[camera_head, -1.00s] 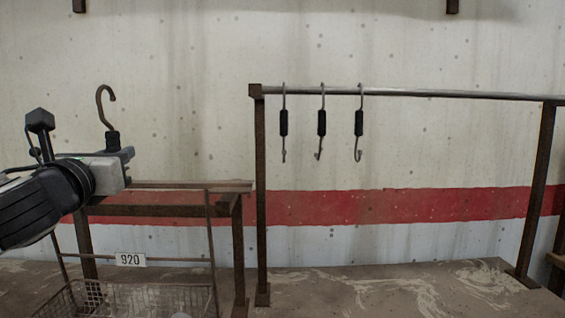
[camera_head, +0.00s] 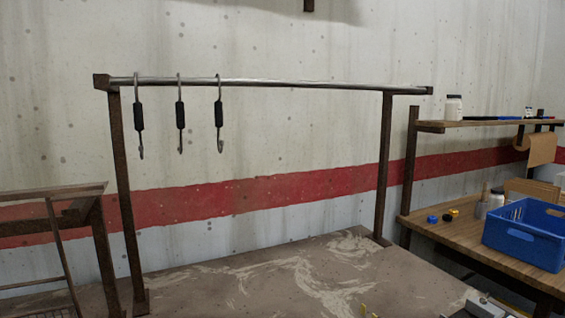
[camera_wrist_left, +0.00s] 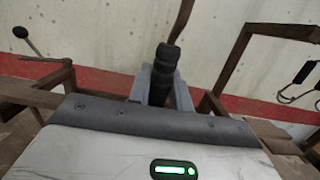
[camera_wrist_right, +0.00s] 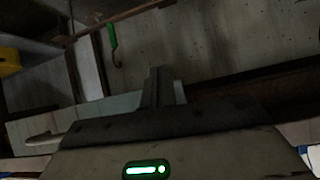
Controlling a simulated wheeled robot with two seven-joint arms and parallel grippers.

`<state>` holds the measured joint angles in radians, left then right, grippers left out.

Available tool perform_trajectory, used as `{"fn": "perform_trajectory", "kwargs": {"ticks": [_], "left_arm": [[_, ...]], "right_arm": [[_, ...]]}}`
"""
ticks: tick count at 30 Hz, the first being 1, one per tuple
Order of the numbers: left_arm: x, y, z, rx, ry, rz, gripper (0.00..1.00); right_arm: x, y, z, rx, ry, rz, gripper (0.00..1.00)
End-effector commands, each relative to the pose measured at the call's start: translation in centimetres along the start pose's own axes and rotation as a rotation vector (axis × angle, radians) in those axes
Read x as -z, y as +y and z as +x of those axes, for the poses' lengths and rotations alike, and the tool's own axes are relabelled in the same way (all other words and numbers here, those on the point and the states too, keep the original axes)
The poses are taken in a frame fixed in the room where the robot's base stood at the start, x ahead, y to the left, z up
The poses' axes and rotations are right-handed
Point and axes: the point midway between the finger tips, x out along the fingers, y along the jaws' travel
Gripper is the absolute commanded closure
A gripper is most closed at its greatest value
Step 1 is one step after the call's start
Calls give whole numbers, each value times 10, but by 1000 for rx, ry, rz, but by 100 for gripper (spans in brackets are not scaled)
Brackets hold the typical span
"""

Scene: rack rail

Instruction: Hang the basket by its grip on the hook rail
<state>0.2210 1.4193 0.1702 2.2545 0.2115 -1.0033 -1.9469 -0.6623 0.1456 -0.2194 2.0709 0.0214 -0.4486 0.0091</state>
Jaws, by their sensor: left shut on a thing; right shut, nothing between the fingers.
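My left gripper (camera_wrist_left: 162,88) is shut on the black grip (camera_wrist_left: 165,60) in the left wrist view, with a rusty hook rising from it. My right gripper (camera_wrist_right: 163,88) is shut and empty in the right wrist view.
A rusty stand (camera_head: 85,205) is left of the rail. Right of the rail, a wooden bench (camera_head: 440,235) holds a blue crate (camera_head: 525,235), with a shelf (camera_head: 470,124) above.

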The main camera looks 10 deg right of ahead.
Motion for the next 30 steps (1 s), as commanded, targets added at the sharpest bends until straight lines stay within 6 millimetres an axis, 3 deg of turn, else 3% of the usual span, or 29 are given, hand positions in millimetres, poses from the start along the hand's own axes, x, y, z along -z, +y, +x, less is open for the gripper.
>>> {"fn": "perform_trajectory", "kwargs": {"ticks": [8,18,24,30], "left_arm": [[-7,3,11,-5,-7,-5,100],[-2,2,52,-5,-8,-8,100],[5,2,73,-3,-8,-3,100],[8,2,80,-2,-9,1,100]], "right_arm": [[11,0,-10,-3,-3,-4,100],[17,6,-26,-23,-33,-17,100],[18,11,-25,-36,-37,-11,100],[19,11,-24,-38,-34,-7,100]]}}
